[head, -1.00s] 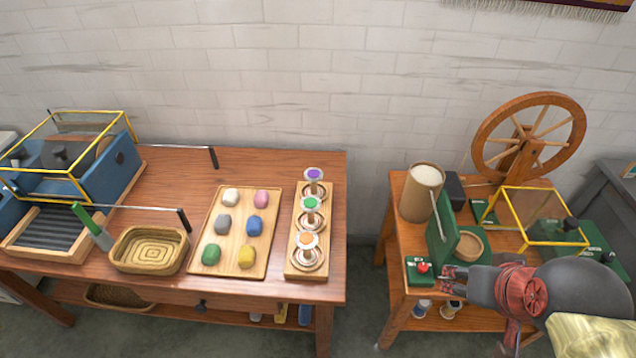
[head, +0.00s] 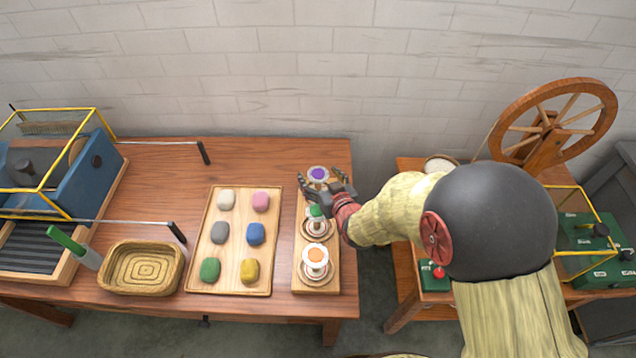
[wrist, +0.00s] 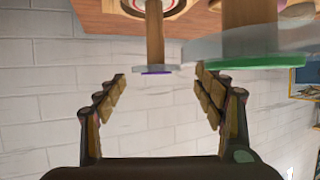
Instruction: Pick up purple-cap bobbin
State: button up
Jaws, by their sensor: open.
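The purple-cap bobbin (head: 318,174) stands at the back of the wooden bobbin rack (head: 300,284) on the left table. Its purple cap shows in the head view; its lower part is hidden behind my gripper. My gripper (head: 320,181) is open and empty, just in front of this cap. In the wrist view the picture is upside down. There the purple-cap bobbin (wrist: 155,36) shows between the open fingers of my gripper (wrist: 160,78), around the fingertips. I cannot tell whether they touch it.
The green-cap bobbin (head: 315,212) stands close under my gripper and looms large in the wrist view (wrist: 248,62). The orange-cap bobbin (head: 316,256) is at the rack's front. A tray (head: 236,288) of coloured wool lumps and a basket (head: 142,268) lie left.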

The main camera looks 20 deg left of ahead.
aim_at(317, 172)
jog(key=x, duration=0.2)
jog(key=b+x, duration=0.1)
jog(key=x, duration=0.1)
jog(key=b+x, duration=0.1)
jog(key=x, duration=0.1)
jog(key=shift+d+f, duration=0.25)
jog(key=shift+f, duration=0.15)
jog(key=shift+w+a+f, duration=0.1)
jog(key=shift+w+a, duration=0.25)
jog(key=shift+w, duration=0.2)
jog(key=c, duration=1.4)
jog(key=shift+c, duration=0.3)
